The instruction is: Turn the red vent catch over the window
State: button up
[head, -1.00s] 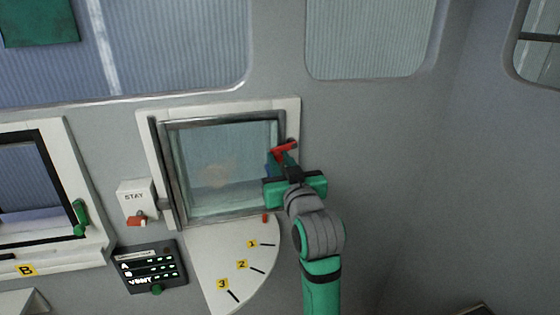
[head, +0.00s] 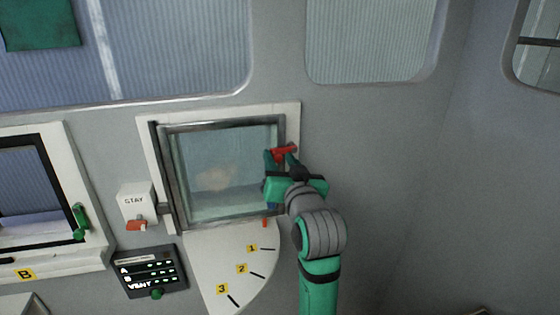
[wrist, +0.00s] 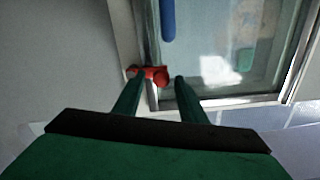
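The red vent catch (head: 284,152) sits on the right side of the framed window (head: 215,175), near its upper right corner. It lies nearly level, its right end slightly higher in the head view. My gripper (head: 280,160) is at the catch, its fingers spread apart. In the wrist view the red catch (wrist: 150,74) shows between and just beyond the tips of my gripper (wrist: 157,82). The left finger overlaps its left end; a gap shows on the right. I cannot tell whether a finger touches it.
A blue handle (wrist: 168,20) is on the window edge near the catch. Left of the window are a STAY box (head: 136,202) with a red lever and a VENT panel (head: 150,272). A white numbered quadrant (head: 235,262) is below. The wall to the right is clear.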

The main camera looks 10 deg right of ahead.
jog(key=shift+s, duration=0.1)
jog(key=s, duration=1)
jog(key=shift+s, duration=0.3)
